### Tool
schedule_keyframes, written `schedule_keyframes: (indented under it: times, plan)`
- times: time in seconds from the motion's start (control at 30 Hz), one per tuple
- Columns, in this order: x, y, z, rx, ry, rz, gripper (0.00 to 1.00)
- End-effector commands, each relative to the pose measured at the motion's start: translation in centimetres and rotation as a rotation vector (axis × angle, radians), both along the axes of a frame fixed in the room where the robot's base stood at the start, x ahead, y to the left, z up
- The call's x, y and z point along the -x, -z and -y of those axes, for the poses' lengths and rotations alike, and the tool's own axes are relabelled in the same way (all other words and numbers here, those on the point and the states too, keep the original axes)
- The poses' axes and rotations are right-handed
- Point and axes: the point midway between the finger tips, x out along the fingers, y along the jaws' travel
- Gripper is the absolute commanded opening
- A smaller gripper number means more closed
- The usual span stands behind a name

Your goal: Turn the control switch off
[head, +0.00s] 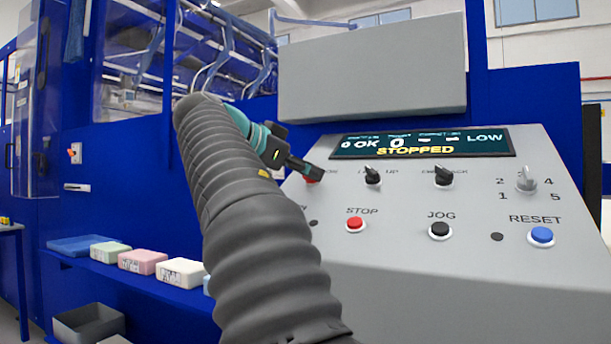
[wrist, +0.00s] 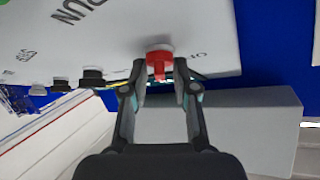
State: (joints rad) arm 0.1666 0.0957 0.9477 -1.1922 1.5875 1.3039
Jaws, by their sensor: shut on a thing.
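The control panel (head: 395,225) is a sloped grey console. A red rotary switch (wrist: 158,54) sits at its upper left; in the head view only a bit of red (head: 311,179) shows beside my fingertips. In the wrist view its red handle stands between my two fingers. My gripper (wrist: 159,80) is shut on this handle. In the head view my gripper (head: 305,167) reaches the panel from the left and hides most of the switch and its label. Its exact turn angle is hard to tell.
A display (head: 425,144) reads STOPPED. Black selector knobs (head: 372,174) (head: 444,175) and a grey knob (head: 526,179) stand to the right. Below are the red STOP (head: 355,224), black JOG (head: 440,231) and blue RESET (head: 542,235) buttons. Foam blocks (head: 143,261) lie on the left shelf.

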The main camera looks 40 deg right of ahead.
Motion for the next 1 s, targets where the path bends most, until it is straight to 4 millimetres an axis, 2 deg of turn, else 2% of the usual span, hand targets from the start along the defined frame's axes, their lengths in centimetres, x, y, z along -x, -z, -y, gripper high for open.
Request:
schedule_keyframes:
  times: [0.23, 1.0]
  plan:
    - [0.4, 0.47, 0.0, 0.042, -0.183, -0.103, 0.0]
    - [0.93, -0.25, 0.38, 0.182, -0.793, -0.449, 0.0]
